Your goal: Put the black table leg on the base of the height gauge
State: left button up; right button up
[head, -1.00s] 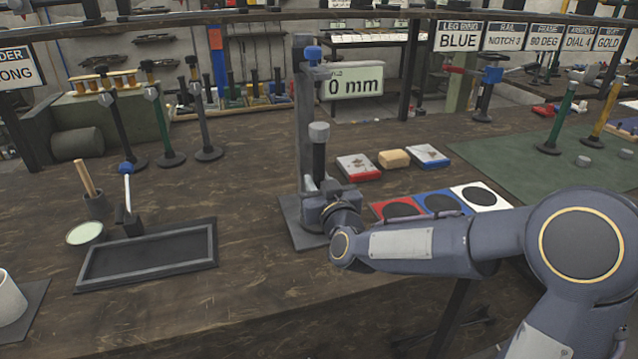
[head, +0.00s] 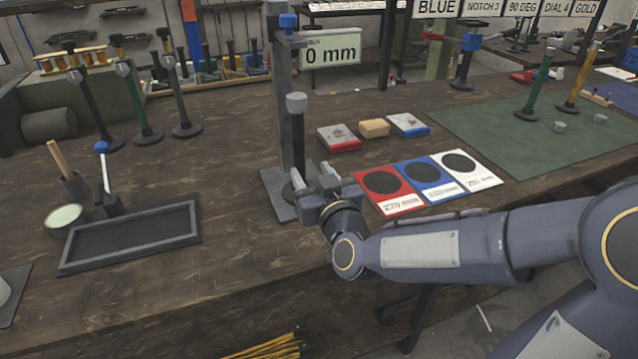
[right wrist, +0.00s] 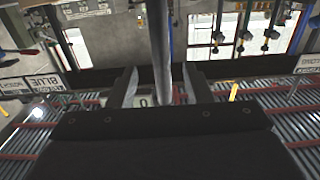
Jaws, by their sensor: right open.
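The black table leg (head: 297,138), with a grey cap on top, stands upright at the height gauge (head: 278,95). Its foot appears to rest on the gauge's flat grey base (head: 272,185), partly hidden by my gripper. The gauge's sign reads 0 mm (head: 330,52). My right gripper (head: 316,178) is open, low beside the leg on its near right side. In the right wrist view, its two fingers (right wrist: 160,85) are apart, with a grey-looking shaft (right wrist: 160,45) showing between and beyond them. My left gripper is not in view.
Red, blue and white cards (head: 428,196) with black circles lie right of the gauge. Small boxes (head: 340,137) lie behind them. A black tray (head: 130,236) and a cup with a wooden handle (head: 74,186) stand left. Several legs (head: 136,105) stand at the back left.

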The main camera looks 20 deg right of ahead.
jog(key=shift+s+d, duration=0.1)
jog(key=shift+s, duration=1.7)
jog(key=s+d+f+m+g+y, duration=0.1)
jog(key=s+f+g, duration=0.4)
jog(key=s, duration=0.6)
jog(key=s+d+f+m+g+y, duration=0.1)
jog(key=s+f+g, duration=0.4)
jog(key=s, duration=0.7)
jog(key=shift+s+d+f+g+y, duration=0.35)
jog(key=shift+d+g+y, duration=0.25)
jog(key=shift+g, duration=0.6)
